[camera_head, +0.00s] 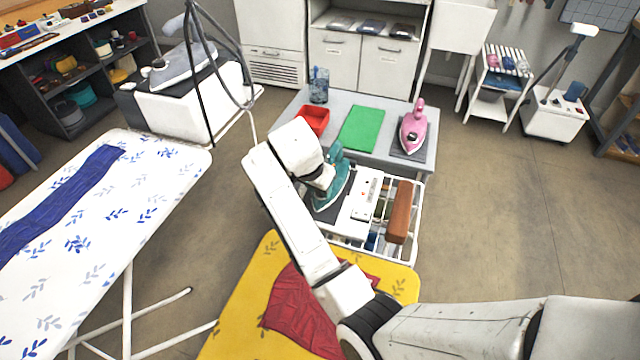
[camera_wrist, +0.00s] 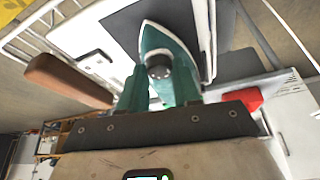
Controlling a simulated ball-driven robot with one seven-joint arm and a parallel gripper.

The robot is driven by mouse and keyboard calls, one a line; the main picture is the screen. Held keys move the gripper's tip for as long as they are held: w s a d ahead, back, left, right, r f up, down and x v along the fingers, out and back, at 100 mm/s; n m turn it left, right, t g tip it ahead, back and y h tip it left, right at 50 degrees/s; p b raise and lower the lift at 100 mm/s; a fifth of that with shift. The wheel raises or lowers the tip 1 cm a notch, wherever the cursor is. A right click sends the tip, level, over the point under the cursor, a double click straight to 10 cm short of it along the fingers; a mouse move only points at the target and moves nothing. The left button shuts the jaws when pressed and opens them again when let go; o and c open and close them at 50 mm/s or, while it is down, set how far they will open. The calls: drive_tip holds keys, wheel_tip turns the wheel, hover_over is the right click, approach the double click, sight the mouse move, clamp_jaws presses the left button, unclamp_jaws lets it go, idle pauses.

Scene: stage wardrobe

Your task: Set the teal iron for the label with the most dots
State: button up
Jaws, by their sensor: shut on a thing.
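The teal iron (camera_head: 333,182) sits on a dark rest at the left of a white rack, below the grey table. My gripper (camera_head: 324,178) reaches it from above and partly hides it. In the wrist view the iron (camera_wrist: 165,38) points its tip away from me, and a dark round dial (camera_wrist: 158,72) shows at the gripper's fingers. My gripper (camera_wrist: 158,88) is shut on the dial. The dial's marks are too small to read. A white panel (camera_head: 364,196) with small red marks stands right of the iron. No label's dots can be counted.
A brown padded bar (camera_head: 399,211) lies on the rack's right side. A yellow ironing board (camera_head: 240,315) with red cloth is in front. Floor at right is clear.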

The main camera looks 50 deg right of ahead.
drive_tip(key=m+g, duration=0.1)
drive_tip(key=m, duration=0.3)
drive_tip(key=m+g+b, duration=0.1)
drive_tip(key=m, duration=0.1)
drive_tip(key=shift+w+m+g+y, duration=0.3)
drive_tip(key=shift+w, duration=0.05)
drive_tip(key=m+g+y+b, duration=0.1)
drive_tip(key=m+b, duration=0.1)
drive_tip(key=m, duration=0.2)
drive_tip(key=shift+w+d+m, duration=0.1)
drive_tip(key=shift+d+m, duration=0.05)
drive_tip(key=shift+m, duration=0.25)
drive_tip(key=shift+g, duration=0.4)
drive_tip(key=o, duration=1.1)
drive_tip(key=p+v, duration=0.2)
drive_tip(key=v, duration=0.8)
drive_tip(key=shift+r+p, duration=0.3)
drive_tip(key=shift+r, duration=0.05)
